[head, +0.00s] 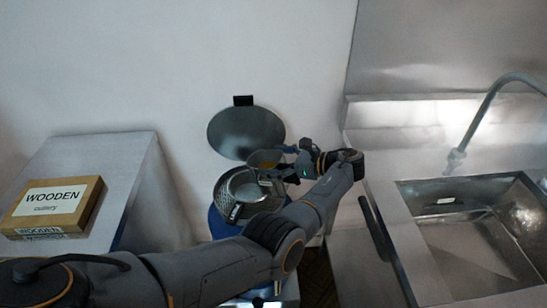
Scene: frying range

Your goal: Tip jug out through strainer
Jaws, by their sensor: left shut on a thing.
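My left gripper (278,173) is shut on the jug (262,157), a small vessel that shows yellowish inside. The gripper and my arm hide much of the jug. It is held above the far right edge of the strainer, and its exact tilt is hard to tell. The strainer (240,187) is a round metal mesh bowl that sits over a blue container (219,226). Whether anything runs from the jug into the strainer cannot be seen. My right gripper is not in view.
A round dark lid (246,132) stands raised against the wall behind the strainer. A cardboard box marked WOODEN cutlery (53,206) lies on a grey counter (125,165) at left. A steel sink (460,240) with a tap (484,103) is at right.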

